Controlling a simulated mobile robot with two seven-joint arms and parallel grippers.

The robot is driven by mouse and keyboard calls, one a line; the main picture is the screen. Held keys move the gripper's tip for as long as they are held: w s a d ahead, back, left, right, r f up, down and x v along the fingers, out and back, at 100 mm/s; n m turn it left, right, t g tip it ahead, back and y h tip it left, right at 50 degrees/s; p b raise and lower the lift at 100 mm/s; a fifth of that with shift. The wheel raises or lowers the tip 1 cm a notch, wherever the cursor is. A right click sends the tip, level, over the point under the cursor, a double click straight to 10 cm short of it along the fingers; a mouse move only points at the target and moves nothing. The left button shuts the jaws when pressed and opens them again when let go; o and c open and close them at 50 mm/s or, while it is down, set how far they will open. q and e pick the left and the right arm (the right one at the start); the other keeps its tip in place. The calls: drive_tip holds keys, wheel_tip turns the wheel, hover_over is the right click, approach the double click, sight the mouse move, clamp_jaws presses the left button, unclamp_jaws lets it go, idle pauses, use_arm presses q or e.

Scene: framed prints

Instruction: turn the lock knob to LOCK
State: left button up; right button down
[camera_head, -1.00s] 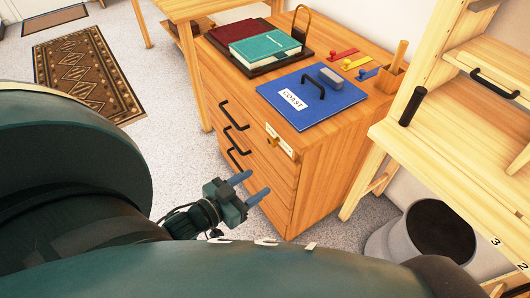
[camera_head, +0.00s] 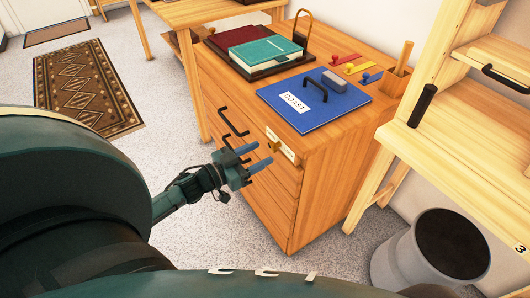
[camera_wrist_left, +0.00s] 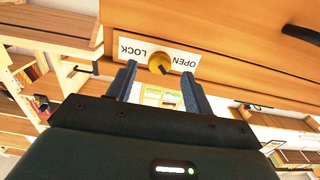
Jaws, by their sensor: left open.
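The lock knob (camera_head: 275,147) is a small brass knob on the upper front of the wooden drawer cabinet (camera_head: 330,170). It sits on a white label plate (camera_head: 288,152). In the left wrist view the knob (camera_wrist_left: 160,63) is yellow with a dark slot, between the upside-down words LOCK on the left and OPEN on the right. Which word the slot points to is hard to tell. My left gripper (camera_head: 265,153) is open just in front of the knob. In the left wrist view its two blue fingers (camera_wrist_left: 158,68) appear on either side of the knob, apart from it. My right gripper is not in view.
Dark drawer handles (camera_head: 233,122) stick out of the cabinet front, left of the knob. A grey bin (camera_head: 400,262) and a wooden shelf desk (camera_head: 450,140) stand at right.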

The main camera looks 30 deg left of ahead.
sight(275, 146)
use_arm(q)
drive_tip(key=shift+x, duration=1.4)
drive_tip(key=c, duration=0.9)
